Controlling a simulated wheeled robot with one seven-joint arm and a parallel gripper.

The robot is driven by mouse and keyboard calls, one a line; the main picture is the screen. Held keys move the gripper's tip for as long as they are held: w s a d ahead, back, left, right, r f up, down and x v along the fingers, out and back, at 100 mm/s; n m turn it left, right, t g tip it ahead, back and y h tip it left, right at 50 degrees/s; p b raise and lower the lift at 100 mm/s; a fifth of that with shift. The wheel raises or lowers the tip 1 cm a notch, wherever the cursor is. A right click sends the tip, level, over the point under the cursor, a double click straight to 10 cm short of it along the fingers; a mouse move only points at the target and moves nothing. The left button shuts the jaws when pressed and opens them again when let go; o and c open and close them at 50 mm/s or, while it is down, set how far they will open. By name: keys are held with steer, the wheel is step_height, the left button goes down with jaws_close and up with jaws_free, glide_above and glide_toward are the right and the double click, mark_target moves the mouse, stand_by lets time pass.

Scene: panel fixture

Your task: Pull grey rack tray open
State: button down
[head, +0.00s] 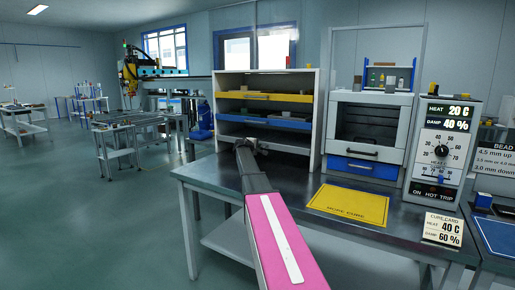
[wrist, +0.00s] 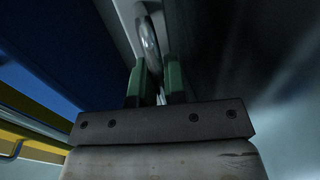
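The open-fronted rack (head: 219,112) stands on the bench, with a yellow tray (head: 285,98) above a blue tray (head: 285,124). The grey tray (head: 287,145) is lowest, partly hidden by my arm. My gripper (head: 246,146) is at the left part of the rack's bottom level. In the wrist view, the two green fingertips of my gripper (wrist: 156,82) stand close together on either side of a shiny metal handle bar (wrist: 150,45). They appear shut on it. The tray front there is dark and mostly in shadow.
A grey oven-like box (head: 370,125) with a blue drawer (head: 362,167) stands right of the rack. A control panel (head: 441,150) is farther right. A yellow mat (head: 348,204) lies on the bench (head: 300,190). The bench top before the rack is mostly clear.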

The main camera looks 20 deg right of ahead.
steer(key=f+v, duration=0.3)
steer(key=v, duration=1.1)
steer(key=a+f+v, duration=0.1)
steer(key=f+v, duration=0.2)
steer(key=v, duration=1.1)
steer(key=shift+s+a, duration=0.2)
steer(key=shift+s, duration=0.3)
steer(key=c, duration=1.2)
jaws_free()
steer(key=v, duration=1)
steer(key=shift+s+a, duration=0.2)
steer(key=shift+a, duration=0.1)
steer(key=shift+f, duration=0.1)
